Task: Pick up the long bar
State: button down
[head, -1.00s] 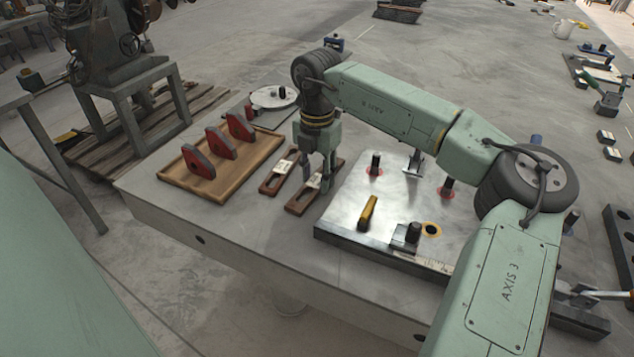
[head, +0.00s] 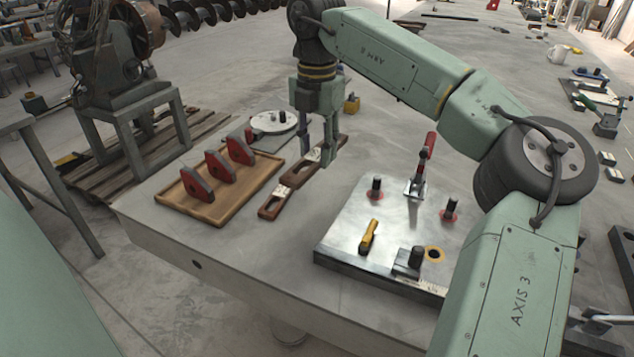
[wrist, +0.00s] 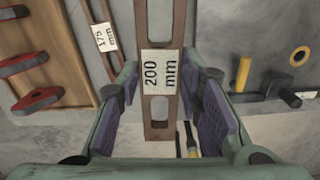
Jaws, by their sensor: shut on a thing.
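The long bar (head: 298,176) is a brown slotted bar with a white label reading 200 mm in the wrist view (wrist: 158,110). My gripper (head: 320,153) is shut on it near the middle, and the bar runs between the fingers (wrist: 163,112). In the head view the bar appears held above the table, close to level. The fingers hide part of it. A shorter bar (head: 271,208) lies on the table just left of and below it; its label reads 175 mm in the wrist view (wrist: 105,38).
A wooden tray (head: 214,212) with several red-and-grey pieces lies to the left. A steel fixture plate (head: 345,235) with black pins, a yellow piece and a red-handled clamp (head: 424,165) lies to the right. A round disc (head: 272,122) sits behind. Bare table (head: 270,250) is in front.

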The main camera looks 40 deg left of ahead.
aim_at(318, 154)
notch_tip(318, 154, up, 15)
jog(key=p, duration=0.3)
jog(key=shift+r, duration=0.15)
